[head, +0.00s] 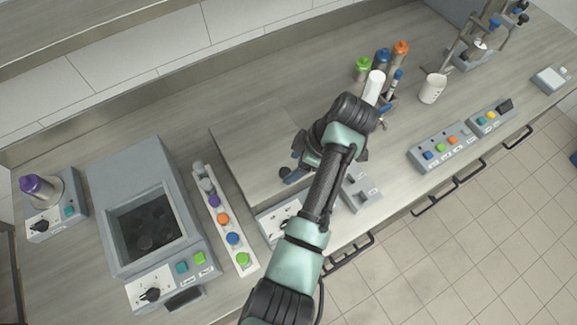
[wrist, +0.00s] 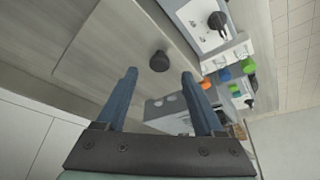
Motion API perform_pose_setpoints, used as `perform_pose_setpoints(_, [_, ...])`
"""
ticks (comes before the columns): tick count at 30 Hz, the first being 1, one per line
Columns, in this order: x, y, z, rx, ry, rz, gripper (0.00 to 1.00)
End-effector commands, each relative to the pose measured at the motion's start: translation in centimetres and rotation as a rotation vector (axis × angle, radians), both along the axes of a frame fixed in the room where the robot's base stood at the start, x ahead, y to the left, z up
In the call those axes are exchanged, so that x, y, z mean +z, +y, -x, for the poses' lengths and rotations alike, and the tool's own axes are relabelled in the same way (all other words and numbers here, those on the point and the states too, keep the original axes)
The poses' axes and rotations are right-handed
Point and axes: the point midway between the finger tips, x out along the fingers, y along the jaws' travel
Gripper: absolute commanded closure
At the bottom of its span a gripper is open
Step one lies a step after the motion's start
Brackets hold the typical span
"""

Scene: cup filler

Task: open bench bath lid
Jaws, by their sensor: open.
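The bench bath lid appears to be the broad, flat, wood-toned panel (head: 250,135), lying closed in the middle of the bench. In the wrist view the lid (wrist: 105,50) carries a round black knob (wrist: 159,61). My gripper (head: 293,161) is over the right part of the lid. Its two blue fingers are spread in the wrist view (wrist: 160,74), with the knob showing in the gap just beyond the tips, not gripped. In the head view my arm and gripper cover the knob area. Contact cannot be told.
A white control panel with a black dial (head: 283,219) sits at the lid's front. A rack of coloured caps (head: 222,218) and a grey bath with a dark opening (head: 148,225) stand left. Coloured bottles (head: 381,58), a white cup (head: 432,89) and button boxes (head: 440,148) stand right.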

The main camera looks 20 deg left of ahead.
Motion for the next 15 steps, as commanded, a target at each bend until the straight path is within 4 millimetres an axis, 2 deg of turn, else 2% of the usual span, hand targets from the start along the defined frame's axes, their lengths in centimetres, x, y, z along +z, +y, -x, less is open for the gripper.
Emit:
perform_pose_setpoints(6, [-2.7, 1.2, 0.2, -0.001, 0.001, -0.001, 0.31])
perform_pose_setpoints(15, [-3.6, 1.5, 0.2, -0.001, -0.001, 0.000, 0.31])
